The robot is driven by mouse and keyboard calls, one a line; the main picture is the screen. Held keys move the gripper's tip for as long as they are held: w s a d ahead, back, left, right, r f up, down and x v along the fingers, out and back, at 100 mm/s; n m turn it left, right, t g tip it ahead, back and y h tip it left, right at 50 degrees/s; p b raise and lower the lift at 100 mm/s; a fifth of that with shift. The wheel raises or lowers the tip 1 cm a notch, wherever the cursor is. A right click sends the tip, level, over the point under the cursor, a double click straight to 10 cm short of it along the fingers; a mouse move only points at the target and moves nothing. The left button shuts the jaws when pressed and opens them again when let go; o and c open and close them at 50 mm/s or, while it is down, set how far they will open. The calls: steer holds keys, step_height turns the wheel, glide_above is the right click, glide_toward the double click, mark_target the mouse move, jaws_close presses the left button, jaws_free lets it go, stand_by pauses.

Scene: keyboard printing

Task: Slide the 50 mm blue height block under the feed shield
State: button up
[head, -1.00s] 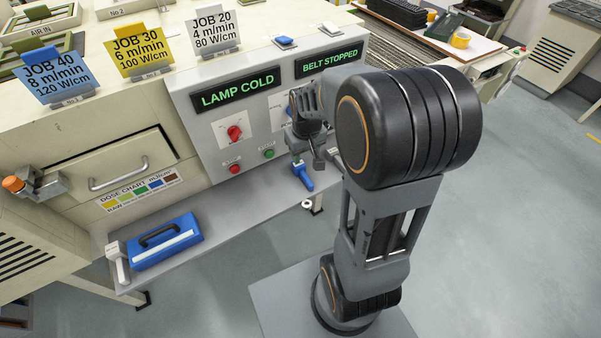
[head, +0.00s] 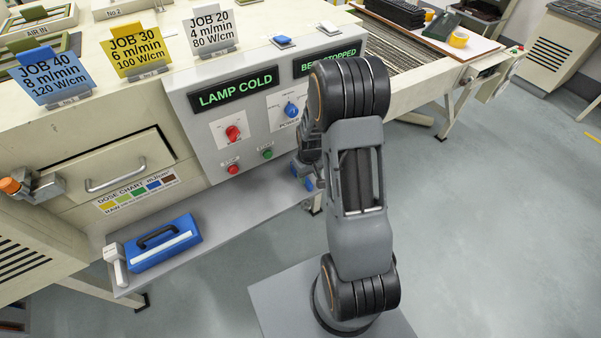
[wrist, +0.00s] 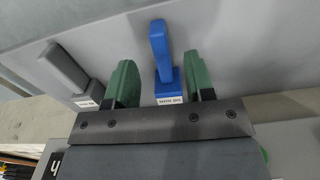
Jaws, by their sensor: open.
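The blue height block (wrist: 168,88) shows in the wrist view with an upright blue handle and a small white label, which is upside down and hard to read. My gripper (wrist: 161,62) is open, with one green finger on each side of the block's handle and gaps showing between them. In the head view the blue block (head: 308,183) is on the shelf's right end, mostly hidden by my arm. I cannot pick out the feed shield in either view.
A grey block (wrist: 66,72) with a label stands left of my gripper. A blue case (head: 165,243) lies on the grey shelf (head: 225,215). Above it, the control panel (head: 222,128) carries knobs and buttons. The shelf between case and arm is clear.

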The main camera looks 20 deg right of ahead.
mark_target(308, 181)
steer(key=shift+w+f, duration=0.2)
steer(key=shift+f, duration=2.4)
steer(key=shift+c, duration=0.2)
jaws_close()
